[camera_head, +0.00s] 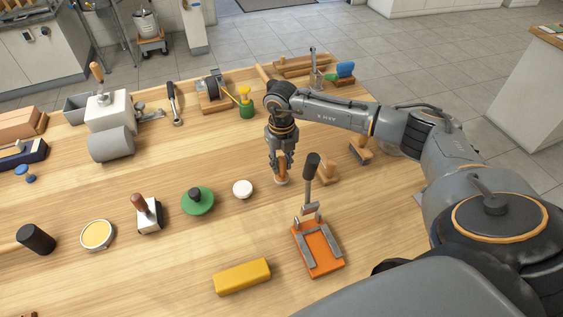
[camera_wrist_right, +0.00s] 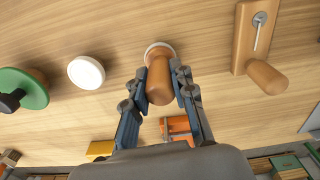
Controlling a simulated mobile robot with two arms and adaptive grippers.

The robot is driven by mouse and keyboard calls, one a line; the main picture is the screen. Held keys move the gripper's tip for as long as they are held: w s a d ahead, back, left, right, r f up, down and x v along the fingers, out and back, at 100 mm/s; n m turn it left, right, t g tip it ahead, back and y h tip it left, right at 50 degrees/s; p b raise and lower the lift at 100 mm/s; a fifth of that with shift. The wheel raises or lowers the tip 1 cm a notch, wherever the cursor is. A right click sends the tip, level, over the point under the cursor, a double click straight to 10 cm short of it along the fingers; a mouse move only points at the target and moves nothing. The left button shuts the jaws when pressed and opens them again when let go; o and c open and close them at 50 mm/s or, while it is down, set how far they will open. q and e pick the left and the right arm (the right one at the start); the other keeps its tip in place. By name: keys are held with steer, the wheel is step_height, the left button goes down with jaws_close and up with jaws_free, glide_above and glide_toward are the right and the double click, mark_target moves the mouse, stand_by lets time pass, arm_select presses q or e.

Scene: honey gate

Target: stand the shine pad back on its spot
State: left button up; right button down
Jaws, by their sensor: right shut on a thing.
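My right gripper (camera_head: 281,160) points down over the right middle of the bench and is shut on a wooden-handled pad (camera_head: 282,178), which I take for the shine pad. In the right wrist view the rounded wooden handle (camera_wrist_right: 160,82) is between the fingers, with a pale round base (camera_wrist_right: 157,48) beyond it. The pad looks upright; I cannot tell whether its base touches the bench. A white round disc (camera_head: 242,189) lies on the wood just left of it, apart from it; it may be the spot, but I cannot tell. My left gripper is not in view.
A green disc with a black knob (camera_head: 198,200) lies further left. An orange clamp with a raised lever (camera_head: 318,250) and a yellow block (camera_head: 242,276) are nearer me. A wooden piece with a knob (camera_head: 328,172) stands close on the right. Bare wood lies behind the white disc.

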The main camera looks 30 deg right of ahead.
steer(key=shift+f+b, duration=0.65)
steer(key=shift+f, duration=0.25)
steer(key=c, duration=1)
jaws_free()
steer(key=shift+c, duration=0.2)
steer(key=shift+r+p, duration=2.7)
steer(key=shift+r, duration=1.35)
